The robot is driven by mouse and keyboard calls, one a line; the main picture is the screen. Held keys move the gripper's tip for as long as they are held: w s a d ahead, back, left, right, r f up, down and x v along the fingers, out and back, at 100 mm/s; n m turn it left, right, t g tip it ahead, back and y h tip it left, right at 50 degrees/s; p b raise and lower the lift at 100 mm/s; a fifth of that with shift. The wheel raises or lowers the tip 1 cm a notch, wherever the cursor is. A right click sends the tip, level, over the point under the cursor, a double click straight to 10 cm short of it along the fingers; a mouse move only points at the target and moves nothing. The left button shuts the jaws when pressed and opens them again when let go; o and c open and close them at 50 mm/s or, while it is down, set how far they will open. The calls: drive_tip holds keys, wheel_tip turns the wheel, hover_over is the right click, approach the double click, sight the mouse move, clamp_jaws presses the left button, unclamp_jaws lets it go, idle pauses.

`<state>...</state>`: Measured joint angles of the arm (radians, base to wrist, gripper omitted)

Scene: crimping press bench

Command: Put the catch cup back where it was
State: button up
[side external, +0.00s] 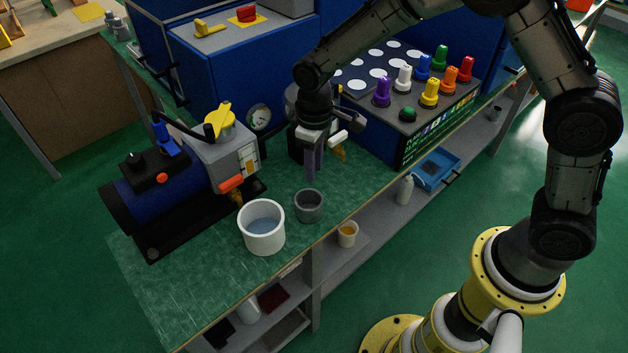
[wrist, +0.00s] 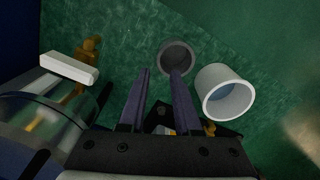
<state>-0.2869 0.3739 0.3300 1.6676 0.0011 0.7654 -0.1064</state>
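A small dark grey cup (side external: 309,206) stands upright on the green bench top near its front edge. A larger white cup (side external: 264,232) with bluish liquid stands just left of it. I cannot tell for sure which one is the catch cup. My gripper (side external: 310,172) is above the bench, pointing down, just behind the grey cup. In the wrist view its fingers (wrist: 162,73) are apart with nothing between them. The grey cup (wrist: 177,55) shows beyond the right fingertip, which overlaps its lower rim. The white cup (wrist: 224,93) is to the right there.
A blue machine (side external: 160,190) with a brass spout stands on the left of the bench. A brass tap (side external: 340,152) is right of my gripper. A panel with coloured knobs (side external: 415,95) stands behind. The lower shelf holds a cup with orange contents (side external: 347,235).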

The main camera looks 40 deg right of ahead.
drive_tip(key=s+d+r+m+t, duration=0.1)
drive_tip(key=s+d+r, duration=0.1)
drive_tip(key=r, duration=0.4)
drive_tip(key=s+d+r+t, duration=0.1)
drive_tip(key=s+d+r, duration=0.15)
drive_tip(key=r, duration=0.35)
drive_tip(key=s+d+r+m+t, duration=0.1)
drive_tip(key=s+d+r, duration=0.1)
drive_tip(key=s, duration=0.5)
drive_tip(key=s+d+r+m+t, duration=0.1)
drive_tip(key=s+d+r, duration=0.1)
drive_tip(key=s, duration=0.4)
drive_tip(key=s+d+r+m+t, duration=0.1)
drive_tip(key=s+d+r, duration=0.1)
drive_tip(key=s, duration=0.5)
drive_tip(key=shift+s+d+r+t, duration=0.3)
drive_tip(key=shift+d, duration=0.6)
